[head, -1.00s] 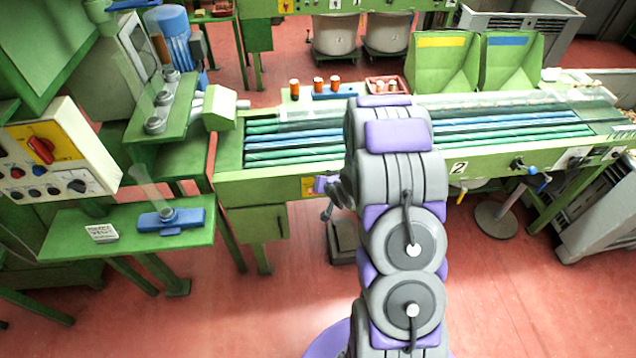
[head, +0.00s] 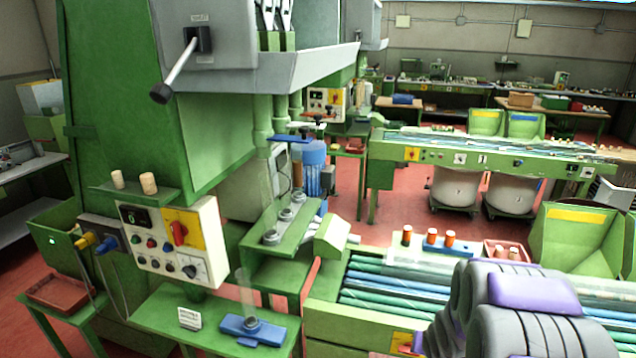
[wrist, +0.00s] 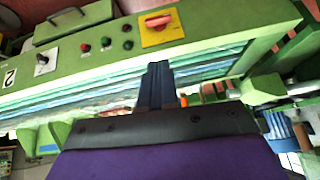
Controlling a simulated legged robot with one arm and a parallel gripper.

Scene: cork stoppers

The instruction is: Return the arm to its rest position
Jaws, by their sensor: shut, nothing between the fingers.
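My arm (head: 510,305) shows at the lower right of the head view, grey with purple pads. Its end is cut off or hidden there. In the wrist view my gripper (wrist: 158,86) has its two dark fingers together at the centre, with nothing between them. The wrist view looks toward the green conveyor table (wrist: 220,30), which carries a yellow panel with a red switch (wrist: 159,24). The fingers are seen against the blue and green rollers, and I cannot tell how far off these are.
A green machine with a control panel (head: 172,240) stands at the left. A blue fixture (head: 253,328) sits on its shelf. Orange-topped cylinders (head: 431,237) and a red tray (head: 505,252) stand behind the rollers. Red floor (head: 340,212) shows between the machines.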

